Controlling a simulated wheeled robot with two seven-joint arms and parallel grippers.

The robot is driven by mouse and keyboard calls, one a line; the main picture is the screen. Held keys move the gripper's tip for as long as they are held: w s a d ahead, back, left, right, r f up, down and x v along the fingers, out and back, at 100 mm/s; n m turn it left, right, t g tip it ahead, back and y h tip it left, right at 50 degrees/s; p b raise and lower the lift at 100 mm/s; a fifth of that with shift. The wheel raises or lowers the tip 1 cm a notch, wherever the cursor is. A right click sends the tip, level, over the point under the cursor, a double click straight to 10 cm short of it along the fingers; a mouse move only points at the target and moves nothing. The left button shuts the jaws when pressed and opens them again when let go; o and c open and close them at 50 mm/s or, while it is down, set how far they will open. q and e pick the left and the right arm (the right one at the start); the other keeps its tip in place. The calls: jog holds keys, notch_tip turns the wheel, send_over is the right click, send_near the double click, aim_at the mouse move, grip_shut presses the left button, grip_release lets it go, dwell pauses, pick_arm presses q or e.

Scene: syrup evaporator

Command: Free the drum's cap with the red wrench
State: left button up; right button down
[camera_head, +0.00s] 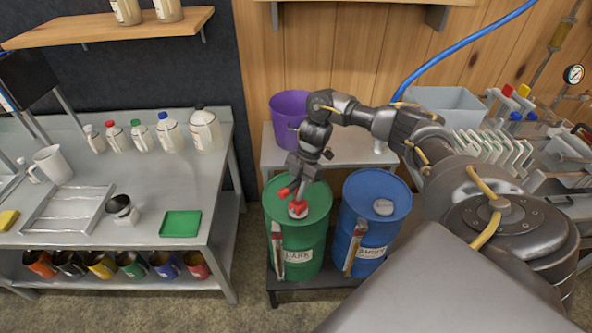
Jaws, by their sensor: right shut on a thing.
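A green drum (315,234) labelled DARK stands on a low dark stand, left of a blue drum (372,228) with another label. My right gripper (297,184) reaches down over the green drum's top and is shut on the red wrench (284,193). The wrench's red head (299,204) is at the small pale cap on the green drum's lid. The cap is mostly covered by the wrench, so I cannot tell how well they fit together. The blue drum's grey cap (383,207) is uncovered. My left gripper is out of view.
A steel bench (105,235) on the left carries bottles, a rack, a jug and a green tray (181,223). Behind the drums a table holds a purple bucket (290,118). A grey bin (450,108) and plate-like equipment stand at the right.

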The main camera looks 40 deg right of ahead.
jog(key=shift+r+n+g+p, duration=0.15)
jog(key=shift+n+g+p, duration=0.35)
jog(key=shift+n, duration=0.9)
jog(key=shift+n+p, duration=0.5)
jog(key=shift+p, duration=0.05)
jog(key=n+g+h, duration=0.1)
jog(key=n, duration=0.1)
jog(key=shift+n+p, duration=0.3)
jog(key=shift+p, duration=0.1)
jog(key=shift+s+d+n+g+h, duration=0.15)
jog(key=shift+n+g+h, duration=0.25)
jog(key=shift+n, duration=0.7)
